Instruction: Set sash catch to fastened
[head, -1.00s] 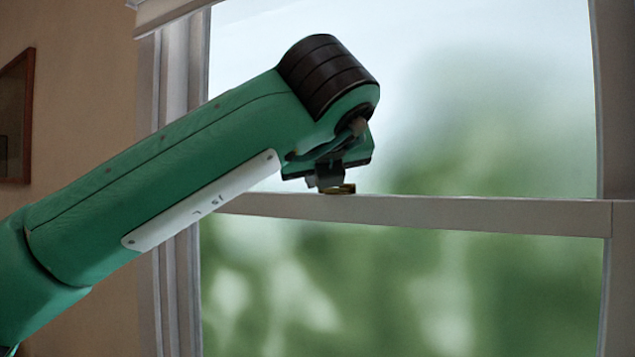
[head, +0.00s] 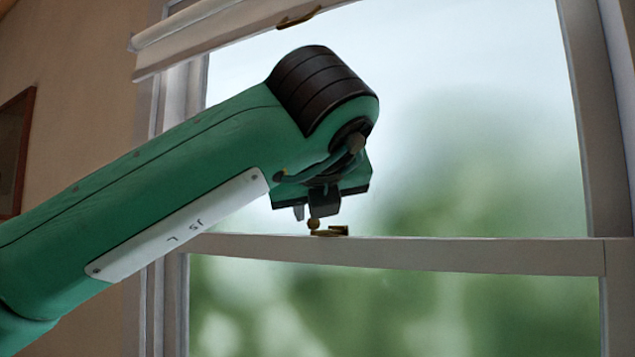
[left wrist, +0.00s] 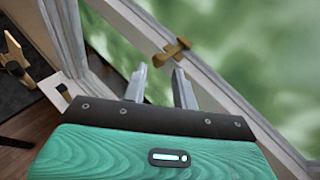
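The brass sash catch (head: 330,231) sits on the window's meeting rail (head: 450,254), with a small round knob at its left end. In the left wrist view the catch (left wrist: 172,52) lies just beyond the fingertips, its bar across the rail. I cannot tell from its pose whether it is fastened. My left gripper (head: 310,212) is just above the catch, apart from it, fingers pointing down. In the left wrist view the fingers of this gripper (left wrist: 160,78) stand apart with nothing between them. My right gripper is in neither view.
A blind's bottom bar (head: 230,35) with a brass piece (head: 298,18) hangs at the top of the window. The window frame (head: 590,120) stands at right. A dark picture frame (head: 12,150) hangs on the left wall. Glass lies above and below the rail.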

